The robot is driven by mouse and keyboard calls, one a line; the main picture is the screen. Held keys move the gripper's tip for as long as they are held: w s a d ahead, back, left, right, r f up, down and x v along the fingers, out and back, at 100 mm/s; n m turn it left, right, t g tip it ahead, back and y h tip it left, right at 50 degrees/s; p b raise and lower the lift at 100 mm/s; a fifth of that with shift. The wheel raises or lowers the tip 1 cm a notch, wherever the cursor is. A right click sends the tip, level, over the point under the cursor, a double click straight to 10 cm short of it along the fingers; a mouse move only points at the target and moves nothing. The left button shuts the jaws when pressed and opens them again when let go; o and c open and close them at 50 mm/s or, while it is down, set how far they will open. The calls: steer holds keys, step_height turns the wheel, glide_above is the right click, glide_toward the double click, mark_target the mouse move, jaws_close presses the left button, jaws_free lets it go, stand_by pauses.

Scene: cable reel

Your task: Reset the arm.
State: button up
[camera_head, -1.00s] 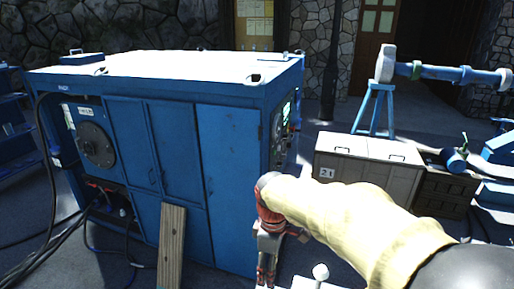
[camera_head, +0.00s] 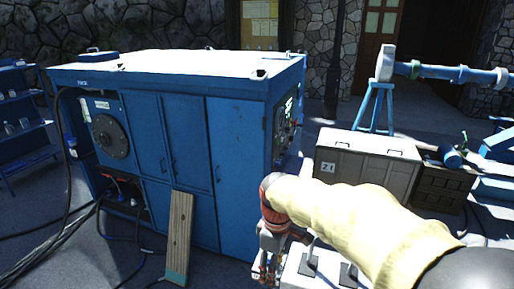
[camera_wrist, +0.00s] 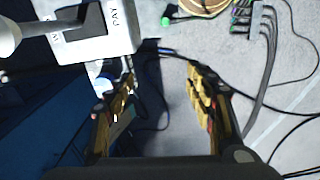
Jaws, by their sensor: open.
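My gripper (camera_head: 265,271) hangs fingers-down at the end of my sleeved arm, beside the right end of a large blue cabinet (camera_head: 235,160). It is next to a white control box (camera_head: 318,270) with dark lever slots at the bottom edge. In the wrist view my gripper (camera_wrist: 162,75) has its two fingers spread apart, with nothing between them but floor. The control box (camera_wrist: 98,45), lettered "PAY", lies just beyond the left finger there, with a pale lever knob at the corner.
A wooden plank (camera_head: 178,238) leans against the cabinet front. Black cables (camera_wrist: 262,85) run over the floor, and part of a round reel-like thing (camera_wrist: 203,5) shows at the top.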

steer(key=s+d+f+m+t+b, duration=0.2)
steer(key=s+d+f+m+b, duration=0.3)
steer(key=s+b, duration=0.5)
steer(key=s+d+f+m+t+b, duration=0.3)
steer(key=s+d+f+m+b, duration=0.2)
steer(key=s+d+m+b, duration=0.3)
steer(key=shift+s+d+f+b, duration=0.35)
steer(key=shift+s+d+b, duration=0.3)
steer(key=shift+s+b, duration=0.5)
steer(key=shift+d, duration=0.1)
